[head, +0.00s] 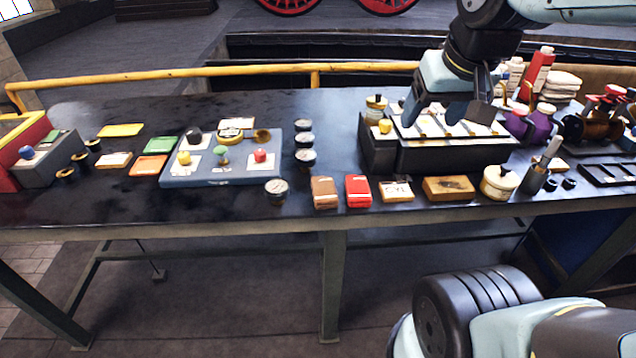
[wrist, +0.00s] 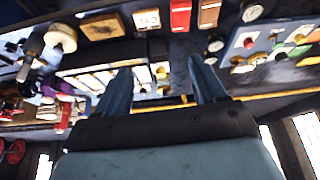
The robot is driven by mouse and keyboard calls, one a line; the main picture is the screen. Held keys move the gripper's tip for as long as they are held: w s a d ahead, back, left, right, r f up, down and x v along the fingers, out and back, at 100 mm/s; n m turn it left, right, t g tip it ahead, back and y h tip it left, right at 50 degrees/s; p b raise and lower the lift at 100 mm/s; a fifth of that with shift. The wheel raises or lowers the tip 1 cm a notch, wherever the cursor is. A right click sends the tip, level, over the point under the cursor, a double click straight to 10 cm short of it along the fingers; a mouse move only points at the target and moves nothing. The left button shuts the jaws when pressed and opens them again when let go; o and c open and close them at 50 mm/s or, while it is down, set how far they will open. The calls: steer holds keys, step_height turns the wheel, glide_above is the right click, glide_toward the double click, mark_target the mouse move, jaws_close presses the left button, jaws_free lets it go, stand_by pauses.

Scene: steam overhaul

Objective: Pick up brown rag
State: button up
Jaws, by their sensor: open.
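The brown rag (head: 324,192) looks like a small folded block lying near the front edge of the dark bench, just left of a red folded cloth (head: 358,191). In the wrist view the brown rag (wrist: 209,13) is at the top edge, partly cut off, beside the red cloth (wrist: 180,15). My gripper (head: 447,110) is open and empty, above the black box with light cards, to the right of and behind the rag. In the wrist view its two fingers (wrist: 162,80) stand apart with nothing between them.
A white labelled block (head: 396,191), a wooden box (head: 449,188) and a cream pot (head: 499,182) continue the front row rightward. Round gauges (head: 276,188) and a blue-grey tray (head: 222,180) stand left of the rag. A yellow rail (head: 200,75) runs behind the bench.

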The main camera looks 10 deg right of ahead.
steer(key=shift+o, duration=0.4)
steer(key=w+a+f+g, duration=0.2)
steer(key=w+a+f, duration=0.3)
steer(key=w, duration=0.5)
steer(key=shift+a+f+g, duration=0.15)
steer(key=shift+a+g, duration=0.25)
steer(key=shift+a, duration=0.4)
steer(key=g, duration=0.2)
glide_above(324, 188)
step_height(324, 188, down, 8)
step_height(324, 188, down, 14)
steer(key=shift+w+r, duration=0.1)
steer(key=shift+c, duration=0.3)
steer(key=c, duration=0.8)
